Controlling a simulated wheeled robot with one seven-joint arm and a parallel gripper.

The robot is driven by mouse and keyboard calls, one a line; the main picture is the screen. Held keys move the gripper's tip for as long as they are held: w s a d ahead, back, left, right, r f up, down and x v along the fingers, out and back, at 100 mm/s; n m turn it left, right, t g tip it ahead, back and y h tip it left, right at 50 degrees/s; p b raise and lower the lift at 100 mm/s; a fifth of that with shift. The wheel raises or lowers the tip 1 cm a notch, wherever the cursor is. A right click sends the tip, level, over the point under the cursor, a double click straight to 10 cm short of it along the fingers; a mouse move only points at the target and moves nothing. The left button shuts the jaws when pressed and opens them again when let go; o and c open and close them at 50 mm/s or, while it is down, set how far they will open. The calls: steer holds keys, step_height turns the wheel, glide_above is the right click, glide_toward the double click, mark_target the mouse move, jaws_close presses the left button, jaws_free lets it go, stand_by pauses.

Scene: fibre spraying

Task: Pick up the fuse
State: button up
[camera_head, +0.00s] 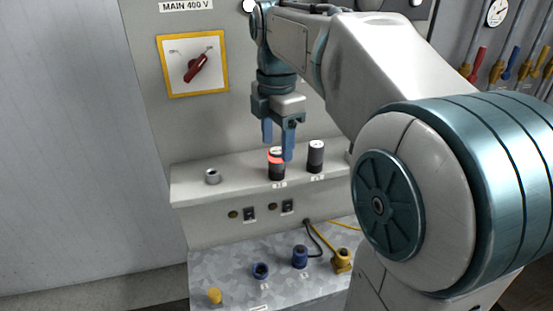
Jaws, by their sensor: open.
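A dark cylinder with a red band (277,172), which looks like a fuse, stands upright on the light ledge (240,182). I cannot tell from the picture which one the task means. My gripper (278,150) points down with its blue fingers apart. It is over the red-banded cylinder, and the right finger overlaps its top edge in the view. Whether the fingers touch it cannot be told.
A small metal ring-like socket (212,176) is at the ledge's left. On the lower metal shelf (230,255) are a yellow cap (214,296), blue fittings (300,257) and a yellow fitting (342,261) with cables. A red-handled switch (196,67) is on the panel. My arm covers the right side.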

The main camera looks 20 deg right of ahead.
mark_target(277, 150)
steer(key=shift+f, duration=1.85)
steer(key=c, duration=1.1)
steer(key=shift+o, duration=0.3)
steer(key=shift+r, duration=0.1)
steer(key=shift+r, duration=0.45)
steer(key=r, duration=0.1)
steer(key=d+r, duration=0.1)
steer(key=r, duration=0.1)
steer(key=shift+s+r+b, duration=0.15)
steer(key=shift+r+b, duration=0.05)
steer(key=shift+b, duration=0.1)
steer(key=s+d+r+b, duration=0.1)
steer(key=s+d+r, duration=0.2)
steer(key=d+r, duration=0.3)
steer(key=d, duration=0.4)
steer(key=shift+r, duration=0.25)
